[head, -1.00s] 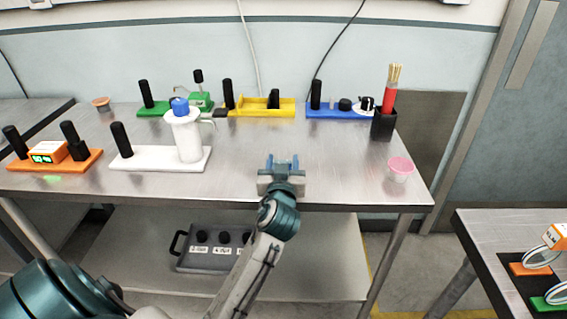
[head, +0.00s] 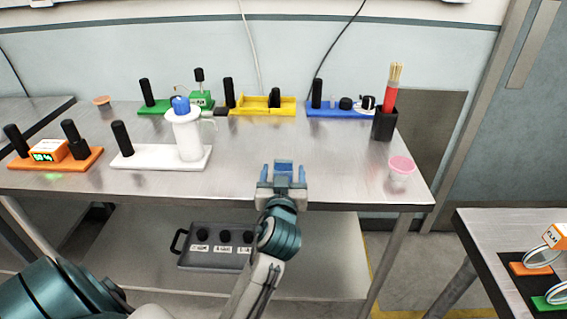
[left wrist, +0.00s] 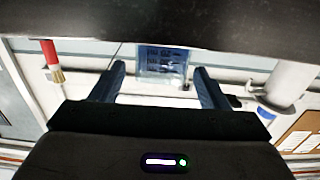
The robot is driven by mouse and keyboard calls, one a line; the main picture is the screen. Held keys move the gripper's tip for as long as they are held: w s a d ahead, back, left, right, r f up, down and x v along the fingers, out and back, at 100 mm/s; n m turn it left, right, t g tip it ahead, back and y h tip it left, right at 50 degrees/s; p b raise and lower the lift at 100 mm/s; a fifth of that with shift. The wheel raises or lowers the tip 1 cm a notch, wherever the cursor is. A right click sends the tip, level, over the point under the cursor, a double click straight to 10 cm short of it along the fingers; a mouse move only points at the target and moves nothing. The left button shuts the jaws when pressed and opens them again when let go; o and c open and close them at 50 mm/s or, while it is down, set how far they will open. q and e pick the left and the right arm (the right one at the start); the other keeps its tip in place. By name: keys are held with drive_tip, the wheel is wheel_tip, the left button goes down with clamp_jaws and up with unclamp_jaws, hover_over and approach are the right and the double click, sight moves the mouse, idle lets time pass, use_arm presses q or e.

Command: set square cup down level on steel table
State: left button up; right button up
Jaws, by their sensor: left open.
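A bluish, see-through square cup (head: 284,169) is at the front middle of the steel table (head: 330,185). In the left wrist view the cup (left wrist: 163,62) shows between and just beyond my fingertips, with faint markings on its face. It looks upright and level, and its base seems to be on the table, though the contact is hard to see. My left gripper (head: 283,176) is open, with one finger on each side of the cup and a gap on both sides in the wrist view. My right gripper is in neither view.
A white jug (head: 187,138) on a white base stands to the left. A black holder (head: 384,125) with a red cylinder and a pink-lidded tub (head: 402,168) stand to the right. Yellow (head: 262,107) and blue (head: 340,111) modules line the back. Table around the cup is clear.

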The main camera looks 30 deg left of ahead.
use_arm(q)
drive_tip(key=v, duration=0.7)
drive_tip(key=shift+s+d, duration=0.1)
drive_tip(key=shift+s, duration=0.05)
